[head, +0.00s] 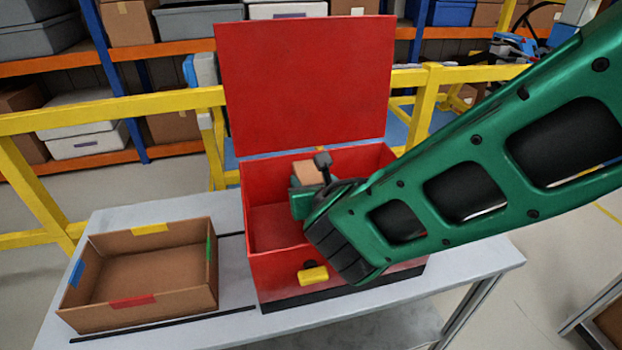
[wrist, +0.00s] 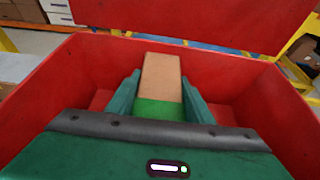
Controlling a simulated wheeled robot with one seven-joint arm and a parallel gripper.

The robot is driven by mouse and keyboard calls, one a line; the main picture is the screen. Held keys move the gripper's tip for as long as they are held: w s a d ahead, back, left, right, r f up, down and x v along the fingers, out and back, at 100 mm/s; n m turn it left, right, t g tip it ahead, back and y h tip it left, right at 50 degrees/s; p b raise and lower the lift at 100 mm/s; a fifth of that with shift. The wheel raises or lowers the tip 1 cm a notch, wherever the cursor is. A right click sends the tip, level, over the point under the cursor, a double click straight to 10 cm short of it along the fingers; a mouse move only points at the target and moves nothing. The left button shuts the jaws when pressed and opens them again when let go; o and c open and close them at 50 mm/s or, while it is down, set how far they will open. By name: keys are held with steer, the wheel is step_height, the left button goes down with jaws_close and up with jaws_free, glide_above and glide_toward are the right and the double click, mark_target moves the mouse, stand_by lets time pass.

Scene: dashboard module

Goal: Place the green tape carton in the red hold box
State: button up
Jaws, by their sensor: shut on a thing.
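The red hold box (head: 270,270) stands on the table with its lid (head: 305,85) raised at the back. In the wrist view its red walls (wrist: 55,80) surround my gripper. The carton (wrist: 160,78) is brown with a green band across it, and my gripper (wrist: 160,100) is shut on it, one finger on each side. In the head view the carton's brown top (head: 307,172) shows inside the box opening, near the back wall. My gripper (head: 306,190) is partly hidden by my arm. I cannot tell whether the carton touches the box floor.
An open, empty cardboard tray (head: 145,313) with coloured tape patches stands left of the red box on the grey table (head: 225,290). A yellow latch (head: 313,275) is on the box front. A yellow rail (head: 110,115) and shelving stand behind.

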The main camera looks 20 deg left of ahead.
steer(key=shift+f, duration=0.3)
steer(key=o, duration=1.4)
steer(key=shift+r, duration=0.3)
steer(key=v, duration=1.2)
steer(key=shift+r, duration=0.25)
